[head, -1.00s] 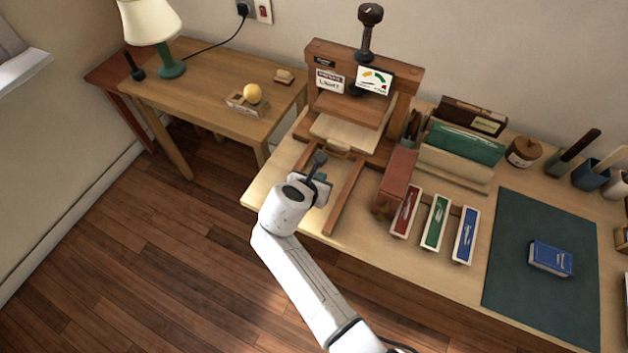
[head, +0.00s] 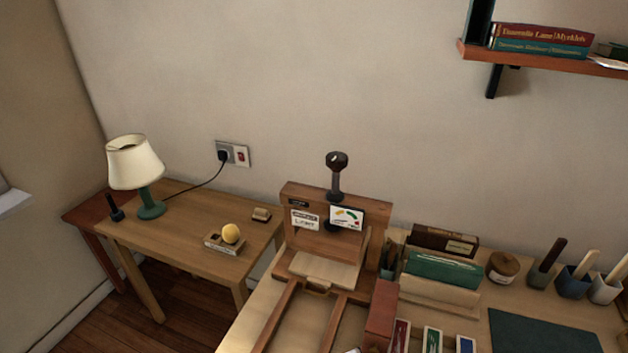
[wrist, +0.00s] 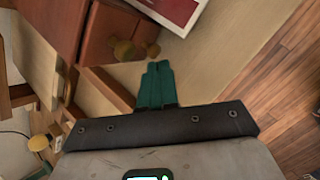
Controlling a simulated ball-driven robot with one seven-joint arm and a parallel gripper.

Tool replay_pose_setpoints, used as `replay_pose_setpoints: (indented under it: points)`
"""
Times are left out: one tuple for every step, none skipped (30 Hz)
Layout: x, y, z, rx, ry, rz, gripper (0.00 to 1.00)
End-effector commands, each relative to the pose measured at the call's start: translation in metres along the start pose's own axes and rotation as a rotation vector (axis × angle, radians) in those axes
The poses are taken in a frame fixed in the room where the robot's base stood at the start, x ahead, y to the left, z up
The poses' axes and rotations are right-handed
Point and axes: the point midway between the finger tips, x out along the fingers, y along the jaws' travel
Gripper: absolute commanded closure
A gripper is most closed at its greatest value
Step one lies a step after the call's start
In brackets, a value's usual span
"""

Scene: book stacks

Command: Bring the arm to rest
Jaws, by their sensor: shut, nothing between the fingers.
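My gripper (wrist: 156,86) shows in the wrist view with its two green fingers together and nothing between them. It points toward the bench's wooden top (wrist: 222,55), close to a red-brown box (wrist: 112,35) and two round brass-coloured knobs. I cannot tell the exact gap to them. In the head view my gripper is out of sight; only a small pale piece of my arm shows at the bottom edge, in front of the wooden press (head: 327,240).
The press with its upright screw stands on the bench. Beside it are the red-brown box (head: 380,316), a file rack (head: 440,290) and several cups. A shelf (head: 540,60) hangs upper right. Floor (wrist: 290,60) is open.

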Motion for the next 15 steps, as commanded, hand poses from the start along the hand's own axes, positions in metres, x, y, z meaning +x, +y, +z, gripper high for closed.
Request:
replay_pose_setpoints:
  points:
    - [0.003,-0.029,0.017,0.161,0.020,-0.052,1.00]
    - [0.003,-0.044,0.025,0.258,0.031,-0.082,1.00]
    - [0.002,-0.064,0.036,0.387,0.043,-0.120,1.00]
    - [0.001,-0.080,0.043,0.483,0.051,-0.152,1.00]
    - [-0.002,-0.095,0.051,0.581,0.056,-0.182,1.00]
    - [-0.006,-0.116,0.060,0.716,0.062,-0.224,1.00]
    - [-0.010,-0.131,0.067,0.816,0.064,-0.256,1.00]
    - [-0.015,-0.147,0.073,0.918,0.064,-0.288,1.00]
    - [-0.022,-0.167,0.081,1.053,0.062,-0.331,1.00]
    - [-0.029,-0.181,0.086,1.150,0.059,-0.362,1.00]
    - [-0.036,-0.194,0.090,1.243,0.055,-0.392,1.00]
    - [-0.045,-0.210,0.096,1.360,0.047,-0.430,1.00]
    - [-0.052,-0.222,0.099,1.442,0.040,-0.456,1.00]
    - [-0.059,-0.231,0.102,1.516,0.034,-0.480,1.00]
    - [-0.068,-0.243,0.105,1.605,0.024,-0.511,1.00]
